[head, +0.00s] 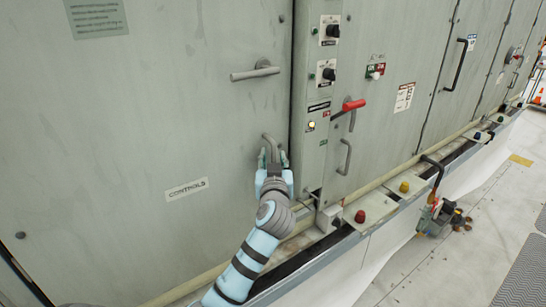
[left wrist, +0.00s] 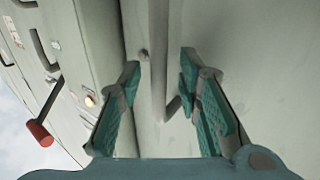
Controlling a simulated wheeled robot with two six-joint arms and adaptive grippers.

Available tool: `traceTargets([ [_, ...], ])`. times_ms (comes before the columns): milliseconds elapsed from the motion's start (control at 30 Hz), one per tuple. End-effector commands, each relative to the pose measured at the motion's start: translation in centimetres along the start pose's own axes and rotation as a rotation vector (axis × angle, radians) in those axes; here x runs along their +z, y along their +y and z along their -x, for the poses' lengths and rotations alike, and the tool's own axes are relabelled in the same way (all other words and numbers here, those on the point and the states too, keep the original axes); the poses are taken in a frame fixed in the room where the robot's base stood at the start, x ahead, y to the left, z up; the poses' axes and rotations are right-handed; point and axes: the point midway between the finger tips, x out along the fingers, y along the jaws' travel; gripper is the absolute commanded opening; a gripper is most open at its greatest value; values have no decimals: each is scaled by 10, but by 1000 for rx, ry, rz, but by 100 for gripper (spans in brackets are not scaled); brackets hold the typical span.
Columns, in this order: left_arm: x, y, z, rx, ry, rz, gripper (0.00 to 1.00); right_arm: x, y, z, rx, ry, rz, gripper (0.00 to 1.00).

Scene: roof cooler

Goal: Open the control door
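The control door (head: 130,130) is a large grey-green panel with a "CONTROLS" label (head: 187,189), and it looks closed. A grey lever handle (head: 255,72) sticks out near its right edge. Below it is a grey pull handle (head: 269,139), partly hidden by my left gripper (head: 273,158). In the left wrist view the gripper (left wrist: 160,62) is open, with a teal finger on each side of the pull handle bar (left wrist: 158,35). Gaps show between the bar and both fingers. My right gripper is in neither view.
Right of the door is a narrow switch panel (head: 318,95) with black knobs. A red-tipped lever (head: 353,104) and another pull handle (head: 345,157) stick out beside it. A ledge (head: 375,208) with coloured lamps runs below.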

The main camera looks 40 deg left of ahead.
Motion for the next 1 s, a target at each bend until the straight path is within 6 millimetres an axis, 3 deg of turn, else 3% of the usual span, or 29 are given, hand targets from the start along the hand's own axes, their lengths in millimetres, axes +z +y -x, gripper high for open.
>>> traceTargets([
  [300, 1, 0, -6, 1, 0, 0, 32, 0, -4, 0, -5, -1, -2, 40],
  [500, 1, 0, -6, 1, -1, 0, 1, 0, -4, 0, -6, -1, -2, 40],
  [533, 1, 0, -6, 1, -1, 0, 0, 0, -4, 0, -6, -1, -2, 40],
  [1000, 1, 5, -5, 8, -1, 0, 0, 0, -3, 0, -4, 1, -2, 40],
])
